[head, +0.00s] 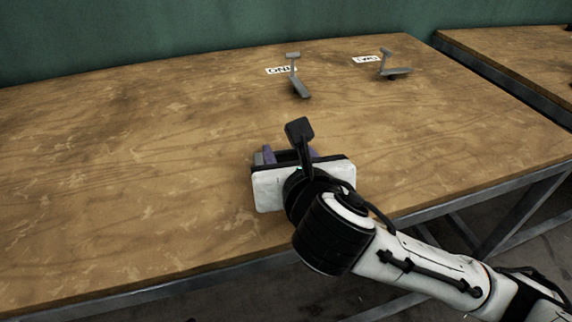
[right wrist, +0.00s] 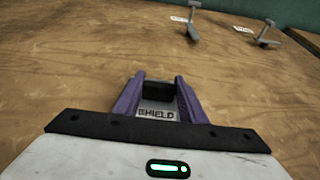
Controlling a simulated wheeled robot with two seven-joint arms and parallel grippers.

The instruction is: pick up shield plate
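My right gripper (head: 288,154) is low over the front middle part of the table in the head view. In the right wrist view its two purple fingers (right wrist: 160,86) stand apart, on either side of a small dark block (right wrist: 158,91), probably the shield plate. The block fills most of the gap, and I cannot tell whether the fingers press on it. In the head view the gripper body hides most of the block. My left gripper is not in view.
Two grey presses, one by label ONE (head: 299,86) and one by label TWO (head: 396,71), stand at the back of the wooden table (head: 130,160). The table's left side is clear. A second table (head: 520,55) stands at the right, beyond a gap.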

